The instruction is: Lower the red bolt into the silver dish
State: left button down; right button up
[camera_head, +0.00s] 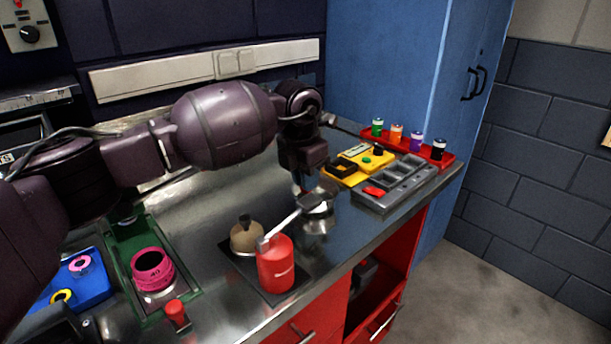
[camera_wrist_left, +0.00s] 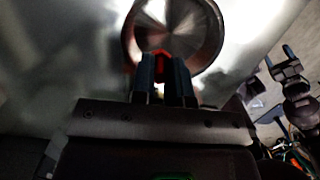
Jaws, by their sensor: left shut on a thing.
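The silver dish (camera_head: 316,226) stands on the metal bench, near its front edge. My left gripper (camera_head: 303,184) points down just above it in the head view. In the left wrist view, the round, shiny dish (camera_wrist_left: 178,22) lies beyond the fingertips. My left gripper (camera_wrist_left: 164,66) is shut on the red bolt (camera_wrist_left: 162,62), of which only a little red shows between the dark fingers. The bolt is hidden in the head view. At the right of the wrist view, what looks like my right gripper (camera_wrist_left: 280,58) has its fingers apart, with nothing visible between them.
A red canister (camera_head: 276,266) and a tan pot (camera_head: 245,238) stand left of the dish, and a grey-headed tool (camera_head: 285,222) slants between canister and dish. A grey compartment tray (camera_head: 372,204) lies close on the right. Behind it is a red tray (camera_head: 446,160) with several small jars.

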pick_arm(q)
jog(key=shift+f, duration=0.45)
dwell(0.3)
jog(key=c, duration=1)
grip_release()
jog(key=shift+c, duration=0.2)
